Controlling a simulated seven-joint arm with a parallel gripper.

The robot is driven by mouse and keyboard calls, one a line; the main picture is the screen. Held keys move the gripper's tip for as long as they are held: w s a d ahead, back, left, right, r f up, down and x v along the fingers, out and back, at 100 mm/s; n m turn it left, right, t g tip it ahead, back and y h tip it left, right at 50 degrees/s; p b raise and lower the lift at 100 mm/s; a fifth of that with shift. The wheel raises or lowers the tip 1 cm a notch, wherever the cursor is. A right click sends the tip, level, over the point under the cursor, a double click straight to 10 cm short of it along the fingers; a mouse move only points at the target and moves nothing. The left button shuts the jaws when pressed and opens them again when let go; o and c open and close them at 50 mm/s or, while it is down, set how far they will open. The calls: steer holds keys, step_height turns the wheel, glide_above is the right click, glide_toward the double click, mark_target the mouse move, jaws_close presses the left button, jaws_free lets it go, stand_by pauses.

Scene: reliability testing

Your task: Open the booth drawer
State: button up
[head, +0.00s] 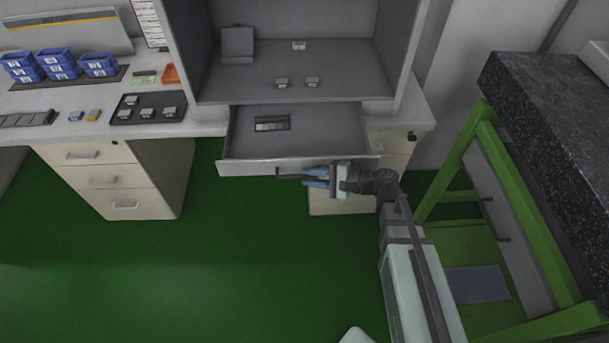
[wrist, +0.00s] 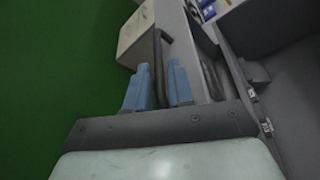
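The booth drawer (head: 240,150) is pulled out below the grey booth (head: 290,85), with its inside visible in the head view. A dark bar handle (head: 289,176) runs along its front; it also shows in the wrist view (wrist: 158,50). My gripper (head: 310,177) is at the right part of the handle. In the wrist view, the blue fingers of my gripper (wrist: 158,68) stand slightly apart, one on each side of the bar. I cannot tell whether both fingers touch it.
A small dark-grey item (head: 272,124) lies in the drawer. Small blocks (head: 298,45) stand in the booth. Blue bins (head: 60,64) and a dark tray (head: 148,108) are on the bench at left. A green frame with a black slab (head: 560,110) stands at right. Green floor in front is clear.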

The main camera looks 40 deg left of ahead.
steer(key=v, duration=1.1)
stand_by(0.5)
steer(key=d+f+n+t+h, duration=0.45)
steer(key=d+f+h, duration=0.75)
steer(key=d+f, duration=1.1)
steer(key=s+d+f+m+g+h, duration=0.1)
steer(key=s+d+f+g, duration=0.1)
steer(key=s+d+f, duration=0.6)
steer(key=s+d+f+m+g, duration=0.2)
steer(key=s+d+f, duration=0.5)
steer(key=s+d, duration=0.3)
steer(key=d, duration=0.3)
steer(key=shift+s+f+h, duration=0.2)
steer(key=shift+f+h, duration=0.2)
